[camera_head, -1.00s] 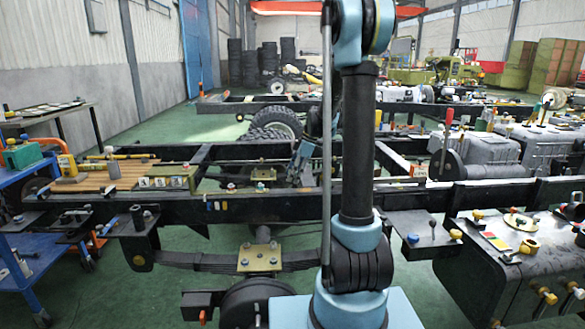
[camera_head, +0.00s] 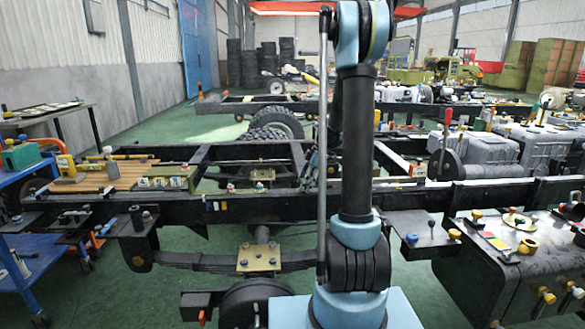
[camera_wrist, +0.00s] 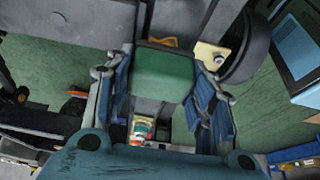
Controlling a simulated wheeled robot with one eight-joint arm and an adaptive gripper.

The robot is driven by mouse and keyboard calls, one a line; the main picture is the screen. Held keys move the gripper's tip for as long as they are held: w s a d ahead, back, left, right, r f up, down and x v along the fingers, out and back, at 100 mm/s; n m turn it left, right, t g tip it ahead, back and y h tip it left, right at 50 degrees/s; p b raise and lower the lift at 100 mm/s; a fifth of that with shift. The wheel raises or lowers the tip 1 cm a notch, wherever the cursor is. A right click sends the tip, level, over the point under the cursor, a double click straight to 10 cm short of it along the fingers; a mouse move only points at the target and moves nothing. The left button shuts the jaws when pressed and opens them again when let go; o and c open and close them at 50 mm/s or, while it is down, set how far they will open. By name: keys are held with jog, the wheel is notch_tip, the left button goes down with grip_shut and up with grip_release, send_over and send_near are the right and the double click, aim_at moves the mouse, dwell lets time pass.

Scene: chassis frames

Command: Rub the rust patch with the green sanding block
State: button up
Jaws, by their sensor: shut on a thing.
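In the wrist view, my gripper (camera_wrist: 157,78) is shut on the green sanding block (camera_wrist: 165,70), with a finger on either side. The block is held out in front of the palm, over the dark frame and green floor. I cannot tell whether it touches any surface. In the head view, my gripper (camera_head: 313,165) is mostly hidden behind my own arm, and the block cannot be made out there. I cannot pick out the rust patch for sure in either view.
The dark chassis rail (camera_head: 250,207) runs across the head view, with crossmembers behind it. A wooden board (camera_head: 93,182) with small items lies at left. A blue cart (camera_head: 45,250) stands at far left. A dark tank (camera_head: 500,265) with caps is at right.

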aim_at(293, 191)
jog(key=shift+d, duration=2.15)
jog(key=shift+a, duration=3.9)
jog(key=shift+a+r, duration=0.1)
jog(key=shift+a, duration=0.95)
notch_tip(293, 191, up, 8)
jog(key=shift+d, duration=0.15)
jog(key=shift+d+f, duration=0.1)
jog(key=shift+f, duration=0.1)
